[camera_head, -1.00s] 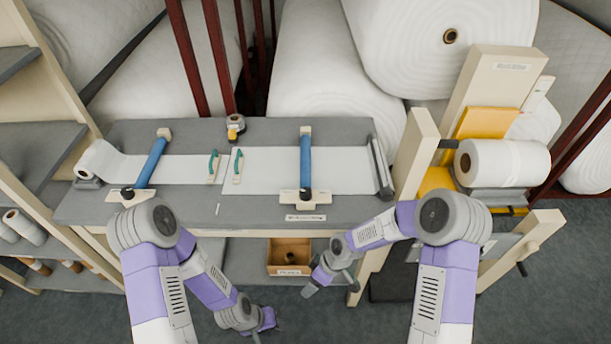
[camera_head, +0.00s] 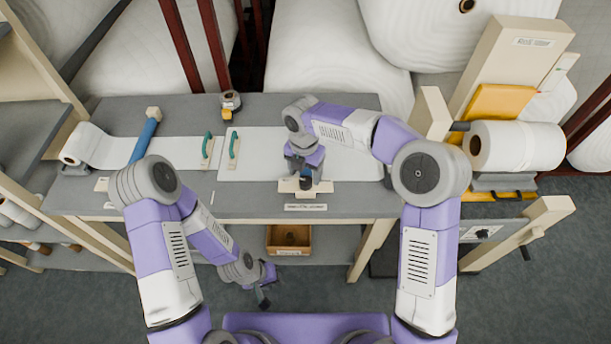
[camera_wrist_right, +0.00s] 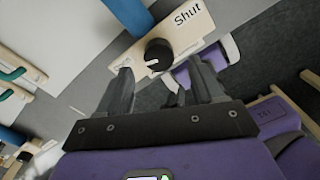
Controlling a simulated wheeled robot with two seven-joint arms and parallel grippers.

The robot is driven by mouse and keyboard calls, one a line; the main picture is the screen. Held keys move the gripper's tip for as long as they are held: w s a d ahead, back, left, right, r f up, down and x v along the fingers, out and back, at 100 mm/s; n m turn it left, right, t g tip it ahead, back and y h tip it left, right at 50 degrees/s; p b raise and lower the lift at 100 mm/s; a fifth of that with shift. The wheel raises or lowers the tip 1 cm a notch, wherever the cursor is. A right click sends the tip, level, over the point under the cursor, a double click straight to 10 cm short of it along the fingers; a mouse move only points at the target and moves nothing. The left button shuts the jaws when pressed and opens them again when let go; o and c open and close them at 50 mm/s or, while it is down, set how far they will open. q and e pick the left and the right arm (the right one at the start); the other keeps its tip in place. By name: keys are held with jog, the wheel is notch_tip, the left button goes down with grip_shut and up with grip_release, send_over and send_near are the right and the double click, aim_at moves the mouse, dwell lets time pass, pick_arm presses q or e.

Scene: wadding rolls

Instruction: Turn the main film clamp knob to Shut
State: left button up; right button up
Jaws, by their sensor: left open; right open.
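The clamp knob (camera_wrist_right: 158,53) is a round black knob with a pale mark on its near side, in the right wrist view. It sits on a cream plate (camera_wrist_right: 190,35) printed "Shut" beyond the knob. My right gripper (camera_wrist_right: 162,82) is open and empty, its fingers short of the knob and roughly either side of it. In the head view, my right gripper (camera_head: 304,176) hangs over the cream plate (camera_head: 324,187) and its arm hides most of the blue clamp bar, which shows in part in the wrist view (camera_wrist_right: 132,14). My left gripper (camera_head: 264,294) is open and empty, low before the bench.
A second blue bar (camera_head: 144,142) crosses the film at the left. Two green handles (camera_head: 233,147) stand mid-bench, with a small yellow-and-grey item (camera_head: 229,104) behind. An open wooden box (camera_head: 289,240) sits below the bench. A white roll (camera_head: 515,147) is at the right.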

aim_at(306, 180)
jog(key=shift+d+f, duration=0.1)
jog(key=shift+f, duration=1.5)
jog(key=shift+w, duration=0.1)
jog(key=shift+c, duration=0.4)
jog(key=c, duration=1)
